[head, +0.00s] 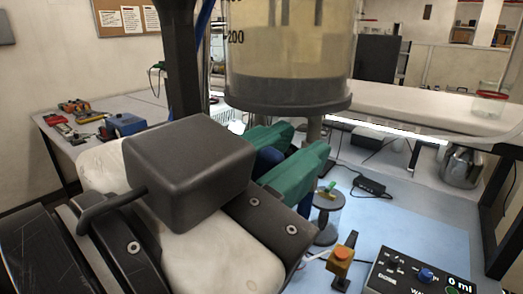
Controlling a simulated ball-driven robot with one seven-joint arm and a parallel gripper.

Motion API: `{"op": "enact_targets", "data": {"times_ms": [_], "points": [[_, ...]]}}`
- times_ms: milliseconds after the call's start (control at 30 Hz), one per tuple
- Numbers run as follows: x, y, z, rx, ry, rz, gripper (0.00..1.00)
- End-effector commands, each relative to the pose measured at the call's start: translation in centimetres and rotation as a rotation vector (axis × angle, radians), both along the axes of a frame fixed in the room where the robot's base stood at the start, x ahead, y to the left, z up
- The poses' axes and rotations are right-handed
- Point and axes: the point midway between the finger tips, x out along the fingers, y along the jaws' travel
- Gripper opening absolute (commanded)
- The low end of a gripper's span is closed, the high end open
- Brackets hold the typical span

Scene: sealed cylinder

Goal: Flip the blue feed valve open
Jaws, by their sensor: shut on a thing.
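My gripper (302,141) has two green fingers and is shut on the blue feed valve (268,157) under the large cylinder (290,85). Only a small dark blue part of the valve shows between the fingers. Its other parts are hidden behind the fingers and my wrist, so I cannot tell how far it is turned. The cylinder is clear, holds a pale yellowish liquid, and has a dark base ring and a "200" mark.
An orange button on a yellow stand (343,254) and a black control box (420,272) reading "0 ml" are at the front right. A metal pot (462,167) stands farther right.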

Motion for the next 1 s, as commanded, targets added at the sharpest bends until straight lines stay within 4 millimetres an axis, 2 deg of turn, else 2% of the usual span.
{"op": "enact_targets", "data": {"times_ms": [200, 500, 833, 867, 1000], "points": [[0.06, 0.07, 0.09, -0.019, 0.015, 0.0, 0.0], [0.5, 0.67, 0.21, -0.197, 0.152, 0.0, 0.0], [0.55, 0.78, 0.12, -0.218, 0.169, 0.001, 0.0], [0.55, 0.78, 0.12, -0.218, 0.169, 0.001, 0.22], [0.55, 0.78, 0.12, -0.217, 0.168, 0.001, 0.35]]}}
